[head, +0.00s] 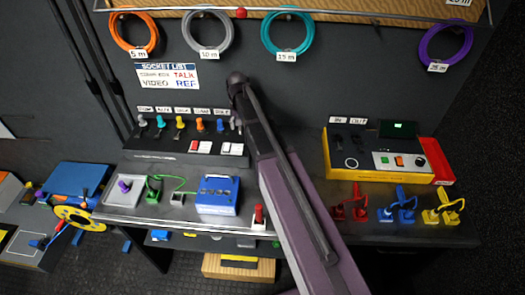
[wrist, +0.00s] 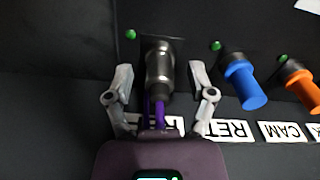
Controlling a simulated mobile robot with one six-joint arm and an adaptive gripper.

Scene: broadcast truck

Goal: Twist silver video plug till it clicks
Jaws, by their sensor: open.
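The silver video plug (wrist: 160,68) sits in the panel in the wrist view, with a purple cable (wrist: 153,112) running from its near end. My gripper (wrist: 160,78) is open, with one finger on each side of the plug and a visible gap to each finger. In the head view my arm crosses in front of the right end of the plug row and hides most of that spot. Whether the plug is fully locked cannot be told.
A blue plug (wrist: 241,85) and an orange plug (wrist: 302,92) stand beside the silver one, with green lights near their sockets. A socket list (head: 167,76) hangs above the plug panel (head: 165,147). A yellow-and-red case (head: 443,162) is at right.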

